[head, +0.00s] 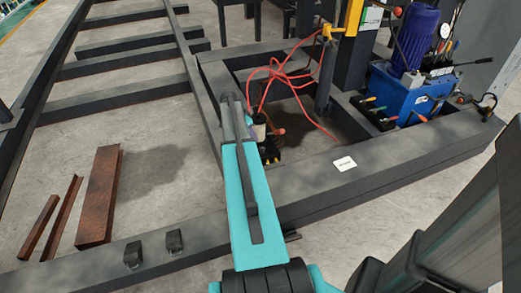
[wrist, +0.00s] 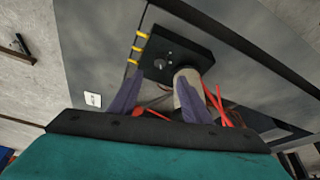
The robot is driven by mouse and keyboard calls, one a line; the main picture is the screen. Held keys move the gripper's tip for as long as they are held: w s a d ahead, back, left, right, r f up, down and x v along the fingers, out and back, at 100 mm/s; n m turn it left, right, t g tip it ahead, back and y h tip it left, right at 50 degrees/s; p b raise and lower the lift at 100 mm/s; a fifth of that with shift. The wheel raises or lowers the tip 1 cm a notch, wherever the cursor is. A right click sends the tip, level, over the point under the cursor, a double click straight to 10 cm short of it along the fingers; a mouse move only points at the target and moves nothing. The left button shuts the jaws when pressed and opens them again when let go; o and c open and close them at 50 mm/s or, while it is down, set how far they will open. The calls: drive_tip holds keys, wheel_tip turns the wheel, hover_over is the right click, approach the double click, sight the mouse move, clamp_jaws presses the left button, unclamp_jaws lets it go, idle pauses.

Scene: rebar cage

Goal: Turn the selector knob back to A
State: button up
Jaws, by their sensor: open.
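In the wrist view, a black panel (wrist: 172,50) with several yellow marks along its left edge sits on the grey steel beam. A small round detail shows on its face. A pale cylinder (wrist: 190,92) stands by the panel's lower right part, partly behind the right finger. My gripper (wrist: 160,82) is open, its two grey-purple fingers apart below the panel. I see no object held between them. In the head view my arm hides most of the gripper, and the dark panel (head: 270,152) shows just right of it.
Red cables (head: 285,80) loop beside the pale cylinder. A white label (head: 345,164) lies on the steel frame (head: 310,187). A blue unit (head: 405,92) with tools stands at the right. Rusty steel pieces (head: 98,195) lie on the floor at left.

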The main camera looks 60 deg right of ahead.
sight(262, 149)
drive_tip(key=shift+s+d+r, duration=0.1)
drive_tip(key=shift+d+r, duration=0.1)
drive_tip(key=shift+d, duration=0.15)
drive_tip(key=shift+f, duration=0.15)
drive_tip(key=x, duration=1.3)
drive_tip(key=shift+d+f, duration=0.1)
drive_tip(key=shift+f, duration=0.2)
drive_tip(key=shift+c, duration=0.5)
drive_tip(key=shift+s, duration=0.1)
drive_tip(key=c, duration=0.9)
drive_tip(key=shift+d, duration=0.1)
drive_tip(key=shift+b, duration=0.3)
